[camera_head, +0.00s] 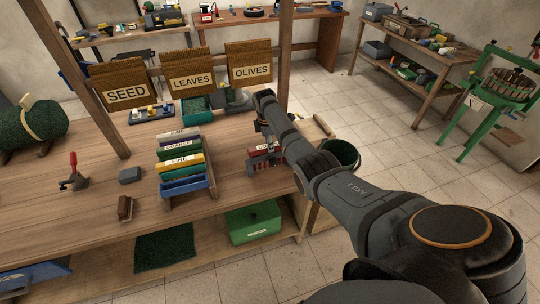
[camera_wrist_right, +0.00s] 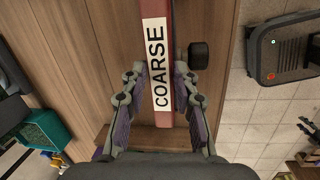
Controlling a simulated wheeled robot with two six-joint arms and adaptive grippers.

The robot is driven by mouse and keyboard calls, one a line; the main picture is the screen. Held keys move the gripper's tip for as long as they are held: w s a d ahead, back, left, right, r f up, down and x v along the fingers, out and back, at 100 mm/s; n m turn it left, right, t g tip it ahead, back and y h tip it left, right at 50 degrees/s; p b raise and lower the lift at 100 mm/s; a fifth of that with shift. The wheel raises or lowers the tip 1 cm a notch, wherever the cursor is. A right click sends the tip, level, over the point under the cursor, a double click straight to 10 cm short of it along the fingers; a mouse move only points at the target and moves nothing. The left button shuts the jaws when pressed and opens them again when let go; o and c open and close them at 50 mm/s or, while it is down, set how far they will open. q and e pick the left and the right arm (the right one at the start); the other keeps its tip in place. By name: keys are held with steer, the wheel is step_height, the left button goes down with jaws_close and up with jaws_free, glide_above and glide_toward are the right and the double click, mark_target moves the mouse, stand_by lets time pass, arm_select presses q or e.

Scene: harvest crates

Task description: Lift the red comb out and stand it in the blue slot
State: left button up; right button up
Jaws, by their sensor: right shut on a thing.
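The red comb with a white COARSE label (camera_wrist_right: 158,62) runs up the middle of the right wrist view. My right gripper (camera_wrist_right: 160,82) has a finger on each side and is shut on it. In the head view the red comb (camera_head: 256,154) is partly hidden by my right gripper (camera_head: 268,146), near the table's right end. Whether its underside touches the table cannot be told. The blue slot (camera_head: 185,187) is at the near end of a rack left of the gripper, below the yellow FINE piece (camera_head: 181,163). My left gripper is not in view.
Green and purple labelled pieces (camera_head: 179,143) fill the rack's far part. Beyond stand a teal bin (camera_head: 196,109) and SEED, LEAVES and OLIVES crates (camera_head: 192,72). A grey block (camera_head: 130,175) and brush (camera_head: 125,208) lie left of the rack. Bare table separates rack and gripper.

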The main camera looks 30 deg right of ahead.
jaws_close()
steer(key=shift+w+d+r, duration=0.1)
steer(key=shift+r, duration=0.4)
step_height(320, 180, up, 17)
steer(key=b, duration=0.4)
